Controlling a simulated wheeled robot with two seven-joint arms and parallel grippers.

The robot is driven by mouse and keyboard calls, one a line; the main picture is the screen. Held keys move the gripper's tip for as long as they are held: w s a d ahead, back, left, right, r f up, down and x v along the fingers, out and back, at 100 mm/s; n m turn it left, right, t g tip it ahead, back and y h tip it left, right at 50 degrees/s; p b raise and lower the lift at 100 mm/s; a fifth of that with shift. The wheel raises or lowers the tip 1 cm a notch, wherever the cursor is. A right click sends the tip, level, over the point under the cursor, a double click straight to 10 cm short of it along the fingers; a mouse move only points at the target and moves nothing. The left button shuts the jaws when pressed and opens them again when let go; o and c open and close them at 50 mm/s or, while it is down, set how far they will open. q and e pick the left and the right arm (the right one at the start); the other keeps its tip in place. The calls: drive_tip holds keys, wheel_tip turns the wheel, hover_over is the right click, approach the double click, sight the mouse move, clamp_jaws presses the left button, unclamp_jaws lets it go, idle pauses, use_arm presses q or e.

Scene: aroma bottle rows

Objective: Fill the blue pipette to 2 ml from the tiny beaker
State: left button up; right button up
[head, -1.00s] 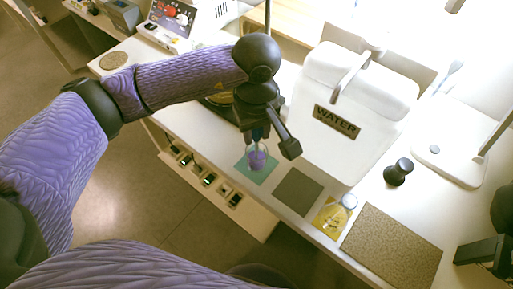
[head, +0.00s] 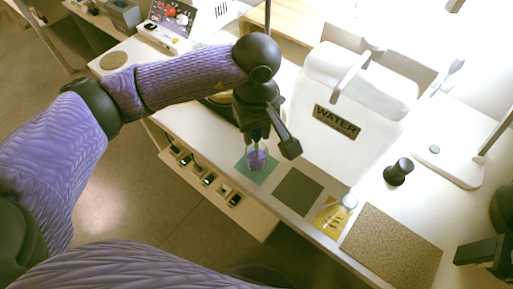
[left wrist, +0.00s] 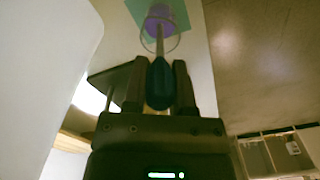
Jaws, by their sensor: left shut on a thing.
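My left gripper (head: 257,132) is shut on the blue pipette, pointing down above the green mat (head: 243,167). In the left wrist view the pipette's dark blue bulb (left wrist: 159,85) sits between the fingers of my left gripper (left wrist: 160,72). Its thin stem runs down into the tiny beaker (left wrist: 172,42), a clear vessel with purple liquid (left wrist: 158,20). The beaker (head: 256,161) stands on the green mat. Whether the tip is in the liquid, and the pipette's fill level, I cannot tell. A dark part of my right gripper (head: 483,252) shows at the right edge; its fingers are unclear.
A white WATER tank (head: 350,100) stands right of my left gripper. A grey mat (head: 298,191), a yellow mat (head: 330,217) with a small glass vessel (head: 348,201), and a speckled brown mat (head: 392,246) line the front edge. A black knob-like object (head: 398,172) stands behind.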

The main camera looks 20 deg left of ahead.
use_arm(q)
drive_tip(key=shift+r, duration=0.15)
wheel_tip(320, 180, up, 7)
drive_tip(key=p, duration=0.4)
drive_tip(key=shift+r+p, duration=0.15)
drive_tip(key=shift+p, duration=0.25)
use_arm(e)
drive_tip(key=r, duration=0.4)
drive_tip(key=shift+w+r, duration=0.2)
drive_tip(key=shift+w, duration=0.2)
drive_tip(key=shift+w, duration=0.1)
